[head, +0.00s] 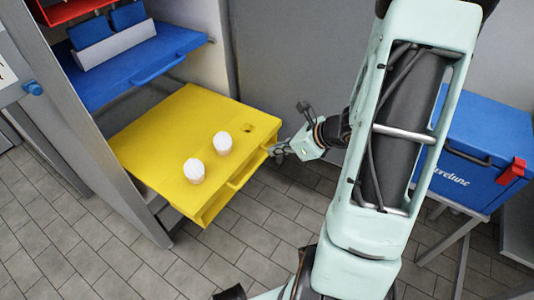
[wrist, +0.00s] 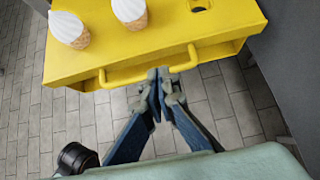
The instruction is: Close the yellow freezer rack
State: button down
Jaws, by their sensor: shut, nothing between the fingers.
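The yellow freezer rack (head: 150,140) is pulled out of the freezer at the lower left of the head view. Two white-topped cones stand in it, one nearer (head: 194,171) and one farther (head: 222,143). The rack's front face with its yellow handle (wrist: 150,68) fills the top of the wrist view. My gripper (head: 276,151) is at the right part of the rack's front, close to the handle. In the wrist view my gripper (wrist: 159,76) is shut and empty, its tips at the handle's right part. I cannot tell whether they touch it.
A blue rack (head: 140,70) with blue packs in a white holder is above, also out. A red rack (head: 70,10) is higher. The grey freezer door (head: 85,130) is at the left. A blue cool box (head: 480,150) stands on a stand at the right. Tiled floor is clear in front.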

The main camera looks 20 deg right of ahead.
aim_at(250, 157)
jog(key=b+x, duration=0.3)
jog(key=x, duration=0.6)
jog(key=shift+w, duration=0.1)
jog(key=shift+a, duration=0.1)
